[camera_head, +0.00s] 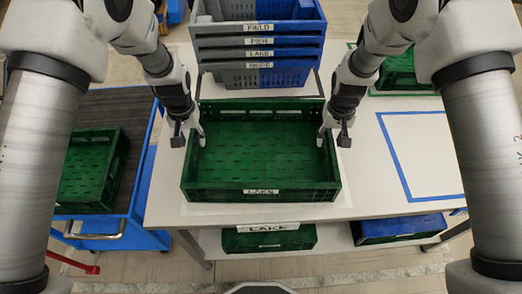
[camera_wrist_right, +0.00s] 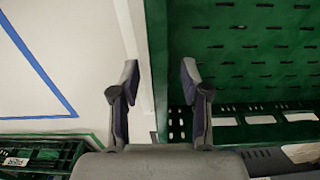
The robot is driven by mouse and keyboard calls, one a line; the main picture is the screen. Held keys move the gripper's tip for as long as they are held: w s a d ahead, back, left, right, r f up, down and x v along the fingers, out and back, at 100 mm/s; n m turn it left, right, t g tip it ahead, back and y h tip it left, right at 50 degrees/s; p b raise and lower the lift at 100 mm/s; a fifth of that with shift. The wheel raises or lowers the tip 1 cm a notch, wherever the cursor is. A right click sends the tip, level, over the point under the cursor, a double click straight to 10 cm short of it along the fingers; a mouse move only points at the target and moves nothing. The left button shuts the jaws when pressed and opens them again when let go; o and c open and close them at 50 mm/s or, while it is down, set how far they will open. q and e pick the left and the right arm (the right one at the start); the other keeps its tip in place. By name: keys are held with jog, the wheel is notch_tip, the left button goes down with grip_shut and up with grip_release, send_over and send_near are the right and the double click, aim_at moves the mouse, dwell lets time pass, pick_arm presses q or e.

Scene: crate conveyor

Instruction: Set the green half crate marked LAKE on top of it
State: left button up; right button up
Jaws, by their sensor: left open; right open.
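A green crate (camera_head: 220,196) with a white label reading LAKE on its front wall stands on the white table, and its inside looks empty. Its wall and slotted floor also show in the right wrist view (camera_wrist_right: 235,60). My left gripper (camera_head: 189,137) is open at the crate's left side wall, with one finger on the inner side and one on the outer. My right gripper (camera_head: 334,137) is open at the right side wall. In the right wrist view the fingers (camera_wrist_right: 158,80) lie either side of that wall, apart from it.
A stack of grey-and-blue crates (camera_head: 258,41) with name labels stands behind. A blue-taped rectangle (camera_head: 425,155) on the right is empty. Another green crate (camera_head: 90,170) sits on a blue cart at left. More crates are on the lower shelf (camera_head: 268,241) and at back right (camera_head: 400,75).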

pick_arm(q)
grip_shut()
pick_arm(e)
grip_shut()
pick_arm(q)
jog(key=shift+r, duration=0.15)
pick_arm(e)
jog(key=shift+r, duration=0.15)
